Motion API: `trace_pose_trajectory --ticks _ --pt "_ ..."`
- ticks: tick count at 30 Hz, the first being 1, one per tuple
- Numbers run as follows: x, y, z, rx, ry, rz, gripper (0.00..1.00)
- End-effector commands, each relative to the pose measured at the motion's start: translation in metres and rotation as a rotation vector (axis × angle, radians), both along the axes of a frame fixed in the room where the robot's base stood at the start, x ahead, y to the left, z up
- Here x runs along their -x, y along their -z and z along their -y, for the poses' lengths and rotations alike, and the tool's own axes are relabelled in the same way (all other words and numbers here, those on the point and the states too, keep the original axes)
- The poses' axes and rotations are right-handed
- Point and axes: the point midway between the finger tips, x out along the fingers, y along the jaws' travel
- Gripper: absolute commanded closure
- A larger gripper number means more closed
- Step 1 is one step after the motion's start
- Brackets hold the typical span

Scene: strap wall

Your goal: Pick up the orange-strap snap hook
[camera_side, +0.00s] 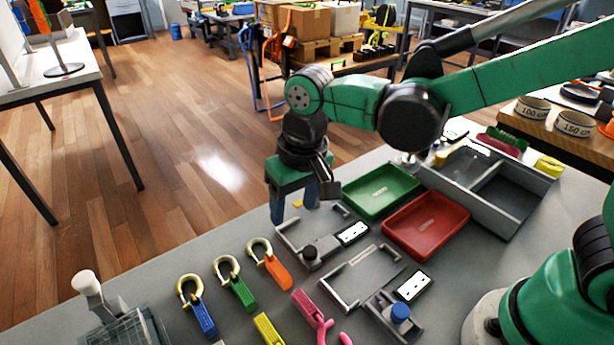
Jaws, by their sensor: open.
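The orange-strap snap hook (269,262) lies on the grey table, its brass hook at the upper left and its orange strap at the lower right. It is the rightmost of a row of three hooks. My gripper (294,209) is above and to the right of it in the picture, pointing down with its two fingers apart. Nothing shows between the fingers. The gripper is apart from the hook, and its exact height over the table is hard to tell.
A green-strap hook (234,283) and a blue-strap hook (196,303) lie left of the orange one. Grey fixtures (362,278), a green tray (381,191) and a red tray (427,224) stand to the right. A wire basket (126,328) is at the lower left.

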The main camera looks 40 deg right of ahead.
Motion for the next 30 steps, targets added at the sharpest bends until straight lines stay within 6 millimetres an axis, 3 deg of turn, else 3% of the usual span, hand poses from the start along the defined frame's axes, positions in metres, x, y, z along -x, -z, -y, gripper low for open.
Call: trace_pose_trajectory --ticks 3,8,21,30 --pt "0.0 0.019 -0.026 0.027 -0.005 -0.072 0.42" --pt "0.003 0.034 -0.042 0.052 -0.001 -0.122 0.42" --pt "0.002 0.083 -0.044 0.056 0.001 -0.13 0.42" --pt "0.003 0.092 -0.044 0.056 0.001 -0.129 0.42"
